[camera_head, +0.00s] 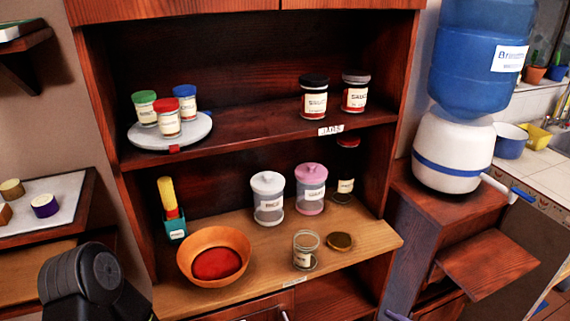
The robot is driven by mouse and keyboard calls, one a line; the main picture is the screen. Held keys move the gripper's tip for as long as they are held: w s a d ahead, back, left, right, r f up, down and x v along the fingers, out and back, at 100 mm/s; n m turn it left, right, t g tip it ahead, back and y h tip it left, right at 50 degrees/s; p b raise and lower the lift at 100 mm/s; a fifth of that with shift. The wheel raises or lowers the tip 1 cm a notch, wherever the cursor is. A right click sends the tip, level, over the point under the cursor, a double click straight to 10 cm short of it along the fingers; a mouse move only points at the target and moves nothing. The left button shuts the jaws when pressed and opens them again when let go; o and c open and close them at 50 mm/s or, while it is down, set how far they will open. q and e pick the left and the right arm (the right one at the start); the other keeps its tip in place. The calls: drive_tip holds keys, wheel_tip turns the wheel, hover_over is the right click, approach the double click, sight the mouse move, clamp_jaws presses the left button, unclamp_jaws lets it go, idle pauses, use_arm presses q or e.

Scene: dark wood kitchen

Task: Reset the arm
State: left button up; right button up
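A black rounded part of my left arm (85,280) shows at the lower left, in front of the shelf unit's lower left side. No gripper fingers show at its end, and neither of my grippers is visible in the head view. My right arm cannot be made out.
The wooden shelf unit (340,236) holds an orange bowl (214,240), an open glass jar (305,250), a dark round lid (340,241), lidded canisters and spice jars. A blue-and-white water dispenser (455,150) stands right. A side shelf (70,195) is left.

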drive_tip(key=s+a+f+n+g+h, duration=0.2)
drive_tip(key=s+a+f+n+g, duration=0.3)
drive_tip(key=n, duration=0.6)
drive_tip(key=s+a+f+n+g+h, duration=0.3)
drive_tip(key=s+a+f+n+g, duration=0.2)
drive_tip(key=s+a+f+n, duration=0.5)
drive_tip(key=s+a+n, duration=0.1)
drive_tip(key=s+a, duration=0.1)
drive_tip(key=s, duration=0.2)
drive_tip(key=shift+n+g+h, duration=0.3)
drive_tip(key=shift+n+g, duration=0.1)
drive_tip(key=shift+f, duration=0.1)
